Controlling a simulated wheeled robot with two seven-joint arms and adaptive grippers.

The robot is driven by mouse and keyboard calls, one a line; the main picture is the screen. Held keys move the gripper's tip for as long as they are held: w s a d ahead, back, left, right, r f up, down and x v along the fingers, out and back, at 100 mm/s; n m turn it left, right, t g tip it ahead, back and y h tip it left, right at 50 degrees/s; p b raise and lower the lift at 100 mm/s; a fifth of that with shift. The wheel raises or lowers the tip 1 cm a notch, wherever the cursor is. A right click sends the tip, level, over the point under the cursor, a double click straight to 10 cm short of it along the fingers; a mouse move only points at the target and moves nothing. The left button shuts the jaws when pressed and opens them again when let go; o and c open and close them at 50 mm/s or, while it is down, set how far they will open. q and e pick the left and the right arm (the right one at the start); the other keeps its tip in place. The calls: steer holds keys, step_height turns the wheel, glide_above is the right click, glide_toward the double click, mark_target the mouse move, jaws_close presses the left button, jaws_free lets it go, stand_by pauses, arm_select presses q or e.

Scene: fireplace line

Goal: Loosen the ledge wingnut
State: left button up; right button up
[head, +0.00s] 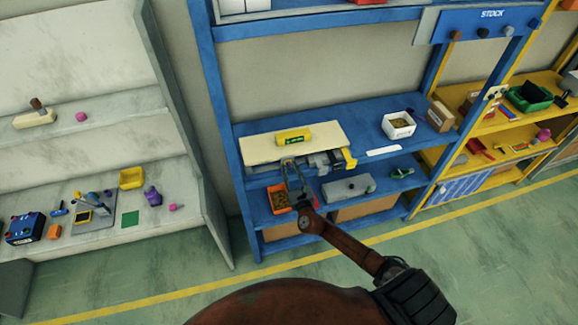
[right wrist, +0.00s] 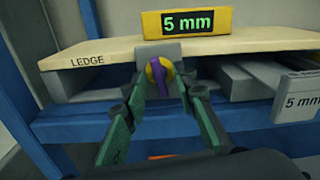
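The ledge (head: 262,146) is a cream board on the blue rack's shelf. It is labelled LEDGE in the right wrist view (right wrist: 110,56). Below its front edge, the wingnut (right wrist: 158,75), a purple wing on a yellow round base, sits on a grey block (right wrist: 117,80). My right gripper (right wrist: 163,86) faces it with green-padded fingers apart, one tip to each side of the wingnut; I cannot tell whether they touch it. In the head view, the right gripper (head: 290,163) reaches the ledge's front edge and hides the wingnut. My left gripper is not in view.
A yellow 5 mm display block (head: 293,136) stands on the ledge. A grey block marked 5 mm (right wrist: 302,102) is at right. An orange bin (head: 278,200) sits below, close to my right gripper. A white bin (head: 398,125) stands further right.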

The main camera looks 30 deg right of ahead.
steer(key=p+v, duration=0.1)
steer(key=v, duration=0.5)
stand_by(0.4)
